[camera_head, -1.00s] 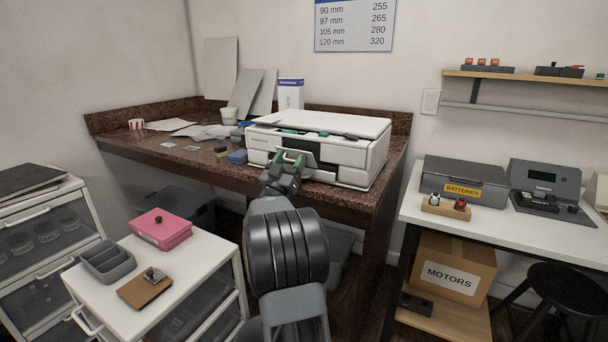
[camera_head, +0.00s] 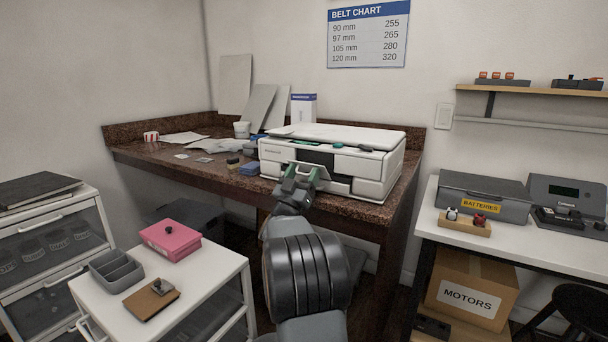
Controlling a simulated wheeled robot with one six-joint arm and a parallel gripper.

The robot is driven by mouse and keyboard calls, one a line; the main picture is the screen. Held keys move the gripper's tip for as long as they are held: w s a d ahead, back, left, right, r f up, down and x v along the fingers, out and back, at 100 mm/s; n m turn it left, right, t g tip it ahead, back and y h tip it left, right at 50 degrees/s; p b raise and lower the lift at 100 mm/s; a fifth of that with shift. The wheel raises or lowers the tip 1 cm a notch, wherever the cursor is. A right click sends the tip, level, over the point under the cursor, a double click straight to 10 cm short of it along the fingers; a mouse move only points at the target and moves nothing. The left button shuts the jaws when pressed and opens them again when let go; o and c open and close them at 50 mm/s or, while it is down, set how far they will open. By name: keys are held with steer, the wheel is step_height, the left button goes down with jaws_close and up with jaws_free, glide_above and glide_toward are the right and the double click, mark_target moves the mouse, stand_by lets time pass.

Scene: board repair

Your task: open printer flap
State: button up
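The white printer (camera_head: 368,168) stands on the brown speckled counter, its lid slightly raised with green parts showing under it. A grey flap (camera_head: 312,168) on its front tilts outward at the left of the dark opening. My gripper (camera_head: 300,177) is at the printer's front, right at this flap. My wrist and arm hide the counter edge below.
Papers, a cup (camera_head: 242,130) and a blue block (camera_head: 250,168) lie left of the printer on the counter (camera_head: 190,175). A white drawer cart (camera_head: 215,270) with a pink box (camera_head: 170,240) stands front left. A white table (camera_head: 432,212) with a batteries case (camera_head: 483,196) stands right.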

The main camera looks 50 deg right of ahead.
steer(key=v, duration=1.4)
steer(key=shift+d+r, duration=0.1)
steer(key=w+a+r+n+t+y+p, duration=0.6)
steer(key=r+t+y+p, duration=0.3)
steer(key=y+p, duration=0.1)
steer(key=a+r+n+y+p, duration=0.45)
steer(key=a+y+p, duration=0.35)
steer(key=a+y, duration=0.2)
steer(key=s+a+r+n+g+y+p, duration=0.1)
steer(key=s+a+g+p, duration=0.4)
steer(key=s, duration=0.5)
steer(key=s+a+r+n+g+y+p, duration=0.2)
steer(key=s+a+n+g+y+p, duration=0.2)
steer(key=s+a+g+p, duration=0.2)
steer(key=s+p, duration=0.2)
steer(key=s, duration=0.2)
steer(key=shift+r+g, duration=0.25)
steer(key=shift+g, duration=0.05)
